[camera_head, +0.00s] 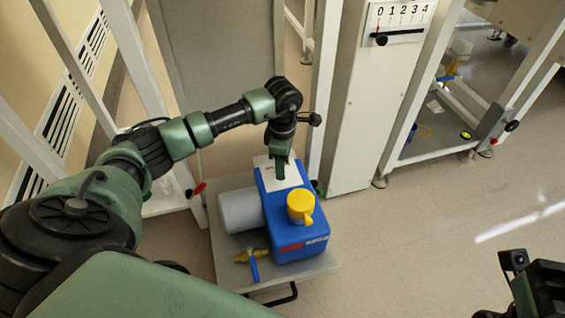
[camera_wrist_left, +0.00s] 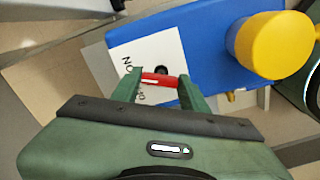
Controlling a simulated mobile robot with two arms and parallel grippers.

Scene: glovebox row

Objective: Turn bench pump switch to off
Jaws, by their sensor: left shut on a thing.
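The bench pump (camera_head: 290,215) is a blue box with a grey motor cylinder and a yellow cap, on a low platform. A white label plate (camera_head: 279,172) lies on its top; the wrist view shows "ON" and other partly hidden lettering on this plate (camera_wrist_left: 128,55). The red switch lever (camera_wrist_left: 158,80) sits between the fingers of my left gripper (camera_wrist_left: 157,88), which is shut on it. In the head view this gripper (camera_head: 281,176) points down at the plate and hides the switch. At the lower right only part of my right wrist shows, without fingers.
A yellow valve with a blue handle (camera_head: 253,265) is at the platform's front. The platform (camera_head: 315,268) has a bare right corner. A white panel with a 0 to 4 scale (camera_head: 402,18) and white frame posts stand behind. Open floor (camera_head: 430,235) lies to the right.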

